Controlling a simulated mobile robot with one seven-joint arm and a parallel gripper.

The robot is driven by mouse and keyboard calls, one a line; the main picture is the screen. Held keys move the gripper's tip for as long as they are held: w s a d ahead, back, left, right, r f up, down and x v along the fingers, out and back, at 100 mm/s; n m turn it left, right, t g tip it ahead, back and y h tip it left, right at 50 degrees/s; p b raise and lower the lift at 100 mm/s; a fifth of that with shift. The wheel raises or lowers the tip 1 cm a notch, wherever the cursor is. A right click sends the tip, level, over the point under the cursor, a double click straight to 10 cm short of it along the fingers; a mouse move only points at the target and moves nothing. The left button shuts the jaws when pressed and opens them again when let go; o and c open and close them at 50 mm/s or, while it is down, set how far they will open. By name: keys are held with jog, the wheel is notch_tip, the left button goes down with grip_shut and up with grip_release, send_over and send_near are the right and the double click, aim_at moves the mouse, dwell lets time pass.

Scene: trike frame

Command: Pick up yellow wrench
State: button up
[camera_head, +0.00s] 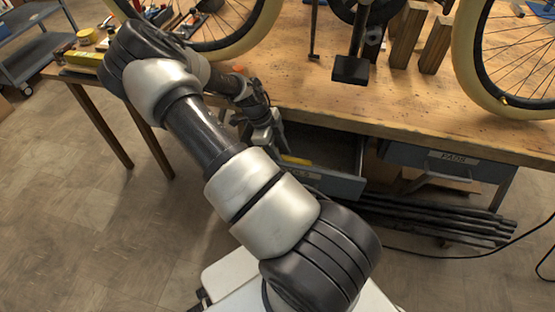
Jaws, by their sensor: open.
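A yellow object (297,160), probably the yellow wrench, lies inside an open drawer under the workbench. Only a short strip of it shows, so its full shape cannot be made out. My gripper (280,143) is at the left side of the drawer opening, just up and left of the yellow strip. It points down and appears open and empty. I cannot tell from this view whether it touches the yellow object. My own arm crosses the picture and hides the left part of the drawer.
The open drawer (347,182) juts out from the wooden workbench (300,95). A closed drawer (450,160) is to its right, above dark tubes (430,215). A trike with wheels (510,60) and a pedal (350,70) stands at the bench.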

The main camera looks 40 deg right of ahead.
grip_shut()
dwell(0.3)
